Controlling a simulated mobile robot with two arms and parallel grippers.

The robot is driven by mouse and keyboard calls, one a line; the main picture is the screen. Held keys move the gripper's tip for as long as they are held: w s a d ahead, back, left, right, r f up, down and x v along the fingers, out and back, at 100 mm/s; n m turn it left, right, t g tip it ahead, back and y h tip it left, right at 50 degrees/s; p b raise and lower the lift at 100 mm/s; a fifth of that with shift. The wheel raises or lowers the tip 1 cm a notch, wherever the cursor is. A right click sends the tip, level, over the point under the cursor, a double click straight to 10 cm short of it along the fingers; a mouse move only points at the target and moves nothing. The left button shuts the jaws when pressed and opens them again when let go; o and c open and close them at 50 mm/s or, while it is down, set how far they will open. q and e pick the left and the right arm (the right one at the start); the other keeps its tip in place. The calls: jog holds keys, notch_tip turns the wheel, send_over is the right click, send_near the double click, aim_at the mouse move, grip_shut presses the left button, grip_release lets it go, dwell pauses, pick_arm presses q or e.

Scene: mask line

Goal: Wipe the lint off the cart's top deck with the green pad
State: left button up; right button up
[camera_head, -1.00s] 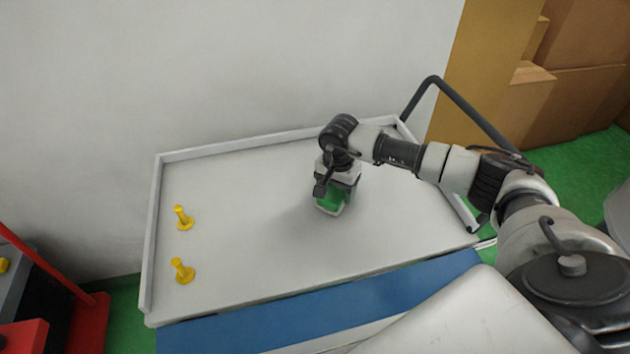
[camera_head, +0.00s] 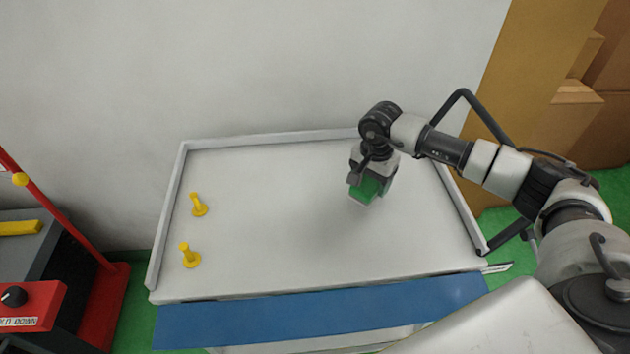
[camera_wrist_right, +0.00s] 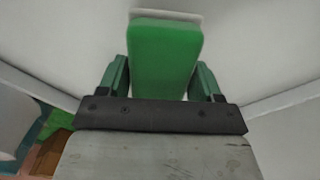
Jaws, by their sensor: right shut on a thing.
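The green pad (camera_head: 366,190) is held under my right gripper (camera_head: 369,180) over the right part of the cart's white top deck (camera_head: 280,225). In the right wrist view the pad (camera_wrist_right: 165,55) sits between the two fingers of my right gripper (camera_wrist_right: 163,78), with a pale layer at its far end. The gripper is shut on the pad. I cannot tell whether the pad touches the deck. No lint can be made out on the deck. My left gripper is not in view.
Two yellow pegs (camera_head: 197,205) (camera_head: 189,256) stand on the deck's left side. A raised rim (camera_head: 270,138) runs along the back and sides. A red and grey machine (camera_head: 60,275) stands left of the cart; cardboard boxes (camera_head: 575,125) are at the right.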

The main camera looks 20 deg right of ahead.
jog(key=shift+d+r+p, duration=0.15)
jog(key=shift+r+p, duration=0.25)
jog(key=shift+r, duration=0.55)
jog(key=shift+r+p, duration=0.45)
jog(key=shift+r, duration=0.35)
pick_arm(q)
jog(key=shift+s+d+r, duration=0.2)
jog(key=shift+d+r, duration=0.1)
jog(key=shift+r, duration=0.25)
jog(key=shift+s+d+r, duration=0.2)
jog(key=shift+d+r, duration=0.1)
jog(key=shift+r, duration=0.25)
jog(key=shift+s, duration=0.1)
